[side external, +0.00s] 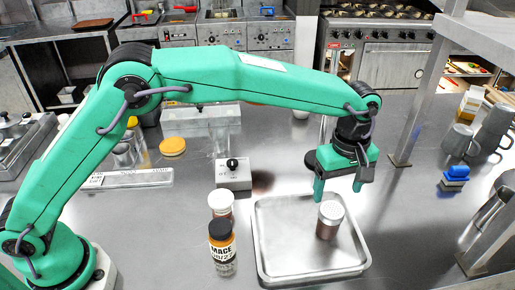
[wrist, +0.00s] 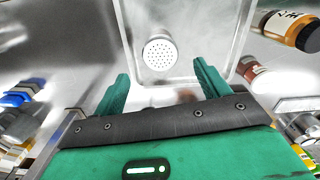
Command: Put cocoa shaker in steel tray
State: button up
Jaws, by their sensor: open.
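The cocoa shaker (side external: 330,220), a small jar with brown contents and a pale perforated lid, stands upright inside the steel tray (side external: 283,262), in its right half. In the wrist view its round holed lid (wrist: 159,53) shows beyond my fingertips, inside the tray (wrist: 215,22). My gripper (side external: 338,192) is above the back part of the tray, behind and above the shaker. In the wrist view my gripper (wrist: 160,85) has its fingers spread wide with nothing between them. The shaker is apart from both fingers.
A black-capped mace jar (side external: 222,247) and a white-lidded jar (side external: 221,205) stand just left of the tray. A switch box (side external: 233,173) sits behind them. Grey mugs (side external: 460,142) and a blue-topped stack (side external: 455,178) are at right. Steel counter right of the tray is clear.

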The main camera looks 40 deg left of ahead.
jog(key=s+a+r+m+t, duration=0.1)
jog(key=s+a+r+m, duration=0.15)
jog(key=a+r, duration=0.6)
jog(key=s+a+r+m+t, duration=0.15)
jog(key=s+a+r, duration=0.3)
jog(key=a, duration=0.75)
jog(key=s+a+f+m+t, duration=0.2)
jog(key=s+a+m, duration=0.4)
jog(key=s+a, duration=0.8)
jog(key=s+t, duration=0.1)
jog(key=s, duration=0.2)
jog(key=shift+s+a+m, duration=0.15)
jog(key=shift+m, duration=0.25)
